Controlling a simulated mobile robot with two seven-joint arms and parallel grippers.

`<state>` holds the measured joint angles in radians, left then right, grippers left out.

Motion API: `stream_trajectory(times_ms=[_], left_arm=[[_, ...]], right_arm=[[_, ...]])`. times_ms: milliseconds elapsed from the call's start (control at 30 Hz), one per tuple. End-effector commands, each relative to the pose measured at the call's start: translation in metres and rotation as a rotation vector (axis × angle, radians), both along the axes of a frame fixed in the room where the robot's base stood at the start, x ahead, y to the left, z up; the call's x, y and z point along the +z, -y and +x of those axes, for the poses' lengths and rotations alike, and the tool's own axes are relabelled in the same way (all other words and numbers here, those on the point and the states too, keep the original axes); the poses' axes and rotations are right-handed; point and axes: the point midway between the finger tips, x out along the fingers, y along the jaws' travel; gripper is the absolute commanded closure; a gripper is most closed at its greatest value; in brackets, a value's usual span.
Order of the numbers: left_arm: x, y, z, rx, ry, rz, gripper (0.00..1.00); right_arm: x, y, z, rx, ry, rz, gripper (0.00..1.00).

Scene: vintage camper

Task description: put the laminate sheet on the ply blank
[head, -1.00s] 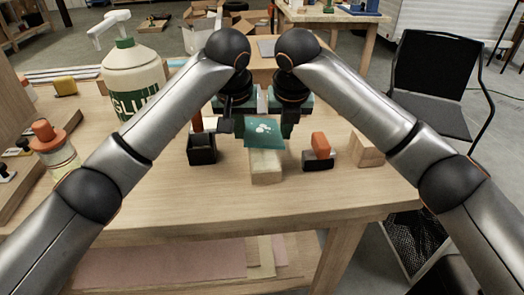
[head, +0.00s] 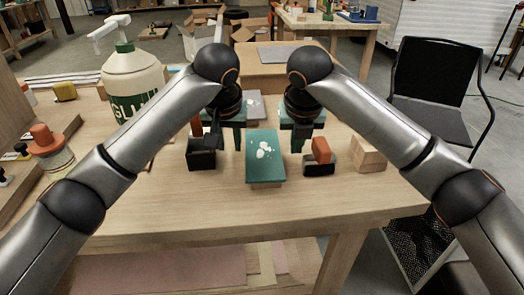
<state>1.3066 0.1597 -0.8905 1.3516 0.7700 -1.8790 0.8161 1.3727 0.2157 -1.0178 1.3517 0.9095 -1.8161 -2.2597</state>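The green laminate sheet (head: 265,163) with white glue-like spots lies flat on top of the ply blank (head: 266,185). Only a little of the pale blank shows at the sheet's front edge. My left gripper (head: 226,139) is just left of the sheet's far part, apart from it, and looks open and empty. My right gripper (head: 298,138) is just right of the sheet, also apart from it and empty. Its fingers look open, though partly hidden by its own body.
A black holder (head: 201,155) stands left of the sheet, and an orange-handled block tool (head: 320,157) and wooden block (head: 368,154) stand to the right. A large glue bottle (head: 132,80) is at back left. The bench (head: 200,210) is clear in front.

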Motion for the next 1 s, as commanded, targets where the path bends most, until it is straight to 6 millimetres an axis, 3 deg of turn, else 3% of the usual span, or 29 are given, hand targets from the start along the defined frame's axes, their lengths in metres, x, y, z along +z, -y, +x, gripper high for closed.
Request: stream_trajectory(times_ms=[67, 333, 667, 767, 1000], left_arm=[[0.000, 0.000, 0.000, 0.001, 0.000, 0.001, 0.70], [0.000, 0.000, 0.000, 0.001, 0.000, 0.001, 0.70], [0.005, 0.000, -0.001, 0.001, 0.001, 0.000, 0.70], [0.017, 0.001, -0.006, 0.000, 0.003, -0.001, 0.70], [0.066, 0.001, -0.024, 0.001, 0.008, 0.003, 0.70]], right_arm=[[0.000, 0.000, 0.000, 0.000, 0.000, 0.000, 1.00], [0.000, 0.000, 0.000, 0.000, 0.000, -0.001, 0.70], [0.000, 0.000, 0.000, 0.000, 0.000, -0.001, 0.70], [0.000, 0.000, 0.000, 0.000, 0.000, 0.000, 0.70], [0.000, 0.000, 0.000, 0.000, 0.000, -0.001, 0.70]])
